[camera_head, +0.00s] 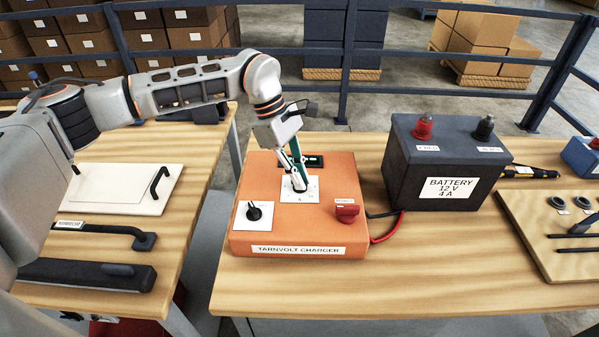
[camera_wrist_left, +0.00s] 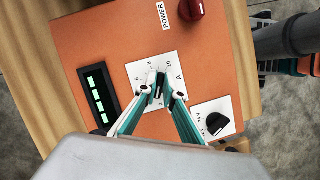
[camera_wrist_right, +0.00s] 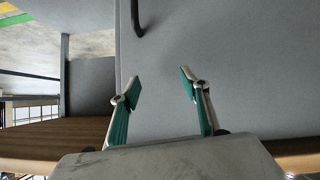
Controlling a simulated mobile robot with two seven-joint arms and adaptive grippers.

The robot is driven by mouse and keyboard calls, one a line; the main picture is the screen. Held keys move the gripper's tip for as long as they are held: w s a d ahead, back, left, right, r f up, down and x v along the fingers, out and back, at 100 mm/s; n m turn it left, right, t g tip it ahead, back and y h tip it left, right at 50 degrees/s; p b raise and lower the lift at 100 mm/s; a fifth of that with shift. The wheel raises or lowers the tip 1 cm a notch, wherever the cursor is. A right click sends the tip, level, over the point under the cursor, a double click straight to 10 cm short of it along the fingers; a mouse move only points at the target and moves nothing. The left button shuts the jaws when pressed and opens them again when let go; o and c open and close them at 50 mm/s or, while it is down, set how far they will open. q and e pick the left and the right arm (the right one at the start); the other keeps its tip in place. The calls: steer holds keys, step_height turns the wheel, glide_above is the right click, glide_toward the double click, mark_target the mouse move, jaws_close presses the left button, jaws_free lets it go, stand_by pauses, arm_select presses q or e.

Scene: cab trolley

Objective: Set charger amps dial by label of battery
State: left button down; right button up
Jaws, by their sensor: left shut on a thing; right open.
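The orange charger (camera_head: 262,180) sits on the wooden table, labelled TARNVOLT CHARGER. My left gripper (camera_head: 299,187) points down at its amps plate (camera_head: 312,193) and is shut on the small amps dial, which the fingertips mostly hide. In the left wrist view the fingertips (camera_wrist_left: 160,88) meet over the plate (camera_wrist_left: 147,69), marked A with numbers around it; the dial's setting cannot be read. The battery (camera_head: 434,165) stands right of the charger; its label (camera_head: 448,189) reads BATTERY 12 V 4 A. My right gripper (camera_wrist_right: 162,88) is open and empty before a grey surface.
On the charger are a black volts knob (camera_head: 254,212), a red power knob (camera_head: 347,212) and a display (camera_wrist_left: 98,95) with green segments. Red and black cables (camera_head: 388,228) lie between charger and battery. A tray (camera_head: 530,232) with small parts lies at right.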

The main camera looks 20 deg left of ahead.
arm_select(q)
steer(key=shift+w+r+m+g+p, duration=0.1)
steer(key=shift+r+m+g+p, duration=0.25)
steer(key=shift+m, duration=0.55)
steer(key=shift+f+m+y, duration=0.15)
steer(key=shift+m+y, duration=0.15)
steer(key=shift+m, duration=0.2)
steer(key=shift+m+g+p, duration=0.55)
steer(key=shift+m+p, duration=0.1)
steer(key=shift+m, duration=0.45)
steer(key=shift+m+y, duration=0.3)
steer(key=shift+m+g, duration=0.3)
steer(key=shift+m, duration=0.4)
arm_select(e)
steer(key=shift+s+d+h, duration=0.2)
steer(key=shift+s+d, duration=0.1)
steer(key=shift+d, duration=0.25)
steer(key=shift+s+d+h, duration=0.2)
steer(key=shift+s+d, duration=0.1)
steer(key=shift+d, duration=0.2)
arm_select(q)
steer(key=shift+f, duration=0.1)
arm_select(e)
steer(key=shift+f, duration=0.1)
arm_select(q)
steer(key=c, duration=2.2)
jaws_free()
steer(key=shift+o, duration=0.2)
